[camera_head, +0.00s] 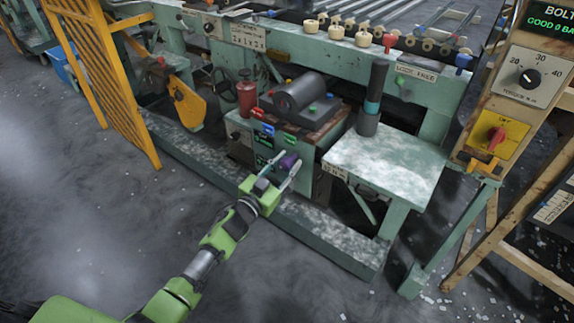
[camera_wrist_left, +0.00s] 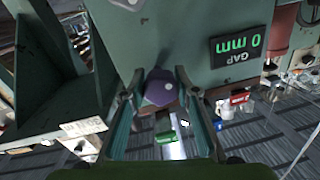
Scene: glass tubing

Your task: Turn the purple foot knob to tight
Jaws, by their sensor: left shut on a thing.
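The purple foot knob (camera_head: 288,160) sits low on the front of the green machine box in the head view. It also shows in the left wrist view (camera_wrist_left: 160,88), between the two fingers, with a pale dot on its face. My left gripper (camera_head: 281,172) reaches it from the front and is shut on it, one finger on each side. The same gripper shows in the left wrist view (camera_wrist_left: 161,98). A display (camera_wrist_left: 238,44) beside the knob reads "GAP 0 mm", upside down in that view. My right gripper is not in view.
A speckled side table (camera_head: 385,168) stands right of the box. A dark roller (camera_head: 300,92) lies on top of the box, with a red canister (camera_head: 247,98) to its left. A yellow guard (camera_head: 110,80) stands at the left. The floor in front is open.

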